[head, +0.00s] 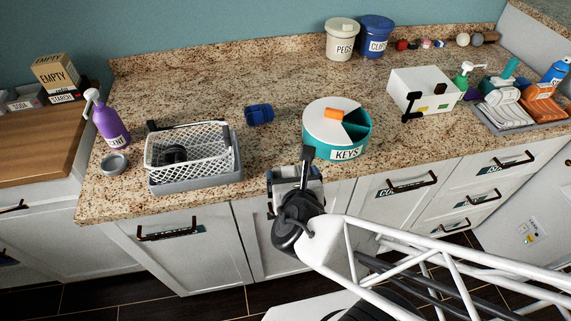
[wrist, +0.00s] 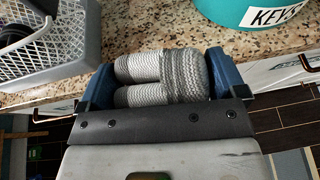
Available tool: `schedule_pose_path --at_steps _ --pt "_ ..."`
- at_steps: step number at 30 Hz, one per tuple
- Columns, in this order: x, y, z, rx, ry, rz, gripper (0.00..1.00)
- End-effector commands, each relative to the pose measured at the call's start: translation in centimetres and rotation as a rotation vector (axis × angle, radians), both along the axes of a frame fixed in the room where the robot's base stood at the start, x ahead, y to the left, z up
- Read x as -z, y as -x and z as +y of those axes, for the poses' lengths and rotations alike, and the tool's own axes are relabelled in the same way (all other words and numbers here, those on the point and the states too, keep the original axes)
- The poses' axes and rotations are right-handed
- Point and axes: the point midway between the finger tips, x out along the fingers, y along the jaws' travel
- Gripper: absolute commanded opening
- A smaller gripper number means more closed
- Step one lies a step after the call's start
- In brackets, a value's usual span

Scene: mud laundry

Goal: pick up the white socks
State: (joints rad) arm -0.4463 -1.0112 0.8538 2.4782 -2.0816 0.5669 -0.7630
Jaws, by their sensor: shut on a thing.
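The white socks (wrist: 160,78), a folded bundle of whitish and grey ribbed knit, sit between the two blue fingers of my gripper (wrist: 158,75) in the wrist view. The fingers press on both sides of the bundle. In the head view my gripper (head: 294,174) is at the counter's front edge, between the white basket and the teal keys tin. There the arm largely hides the socks. I cannot tell whether the socks touch the counter.
The white lattice basket (head: 160,150) stands left on a grey tray. The teal keys tin (head: 347,152) is close on the right. A small blue object (head: 259,115) lies behind. A white box (head: 422,92) stands further right. The counter's middle back (head: 230,80) is clear.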

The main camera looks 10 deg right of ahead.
Motion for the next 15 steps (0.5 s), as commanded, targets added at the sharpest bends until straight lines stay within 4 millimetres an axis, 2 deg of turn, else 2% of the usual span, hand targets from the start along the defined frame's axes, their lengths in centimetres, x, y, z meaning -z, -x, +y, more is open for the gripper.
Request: schedule_pose_path --at_steps 5,15 --pt "-0.2 1.7 -0.4 -0.001 0.000 -0.002 0.66" --pt "-0.4 3.0 -0.6 0.000 0.000 -0.003 0.66"
